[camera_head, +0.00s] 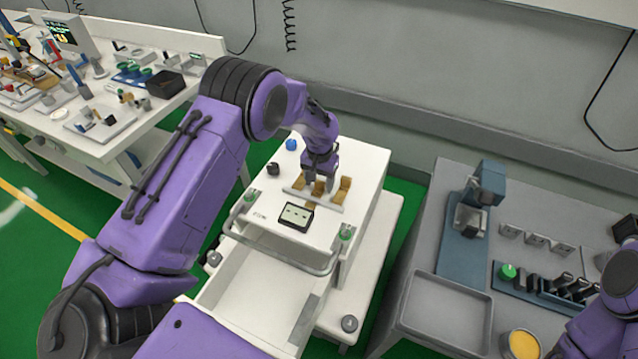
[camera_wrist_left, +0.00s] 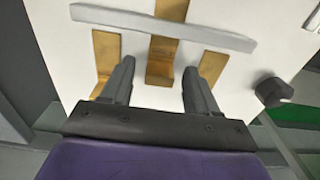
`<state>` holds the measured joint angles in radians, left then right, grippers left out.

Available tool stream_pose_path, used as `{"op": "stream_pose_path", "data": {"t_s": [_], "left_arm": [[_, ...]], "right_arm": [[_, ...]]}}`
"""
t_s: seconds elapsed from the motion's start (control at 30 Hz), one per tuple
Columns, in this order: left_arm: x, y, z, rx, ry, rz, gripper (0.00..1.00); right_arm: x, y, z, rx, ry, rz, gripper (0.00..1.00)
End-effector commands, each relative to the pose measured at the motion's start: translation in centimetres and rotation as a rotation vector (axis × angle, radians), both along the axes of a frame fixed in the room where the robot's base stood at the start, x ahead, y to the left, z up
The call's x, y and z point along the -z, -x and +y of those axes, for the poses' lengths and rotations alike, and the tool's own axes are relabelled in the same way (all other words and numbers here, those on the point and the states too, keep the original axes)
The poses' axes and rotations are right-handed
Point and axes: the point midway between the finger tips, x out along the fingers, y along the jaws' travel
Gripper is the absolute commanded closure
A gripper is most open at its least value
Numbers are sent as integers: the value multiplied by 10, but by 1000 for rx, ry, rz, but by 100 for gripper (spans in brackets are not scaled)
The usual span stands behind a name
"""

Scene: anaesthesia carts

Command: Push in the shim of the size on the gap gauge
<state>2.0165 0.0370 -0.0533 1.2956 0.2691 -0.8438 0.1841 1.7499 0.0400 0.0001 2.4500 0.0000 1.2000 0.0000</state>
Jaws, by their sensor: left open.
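My left gripper (camera_head: 318,182) is open over the top of the white cart, and its fingers also show in the left wrist view (camera_wrist_left: 158,68). Brass shims stand along a pale grey bar (camera_wrist_left: 165,28): one at left (camera_wrist_left: 106,50), one in the middle (camera_wrist_left: 161,62), one at right (camera_wrist_left: 212,66). The middle shim shows between my fingers; I cannot tell if they touch it. In the head view the right shim (camera_head: 345,186) is clear, while my gripper partly hides the others. A small dark-framed gauge with a pale face (camera_head: 296,215) lies in front; its reading is too small.
The white cart (camera_head: 262,205) also carries a blue knob (camera_head: 291,145) and a dark knob (camera_head: 273,169). A rail and open drawer (camera_head: 255,285) are at its front. A grey cart (camera_head: 410,270) stands right, a cluttered white bench (camera_head: 150,120) left.

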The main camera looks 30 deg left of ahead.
Motion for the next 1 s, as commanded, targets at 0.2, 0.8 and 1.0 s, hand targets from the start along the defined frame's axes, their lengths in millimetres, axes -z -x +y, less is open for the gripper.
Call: {"op": "stream_pose_path", "data": {"t_s": [0.2,0.8,1.0], "left_arm": [[-51,0,1,-2,1,-5,40],[-95,2,2,-3,1,1,40],[-97,2,2,-2,1,1,40]], "right_arm": [[10,0,0,0,0,0,57],[14,0,0,0,0,0,57],[11,0,0,0,0,0,57]]}}
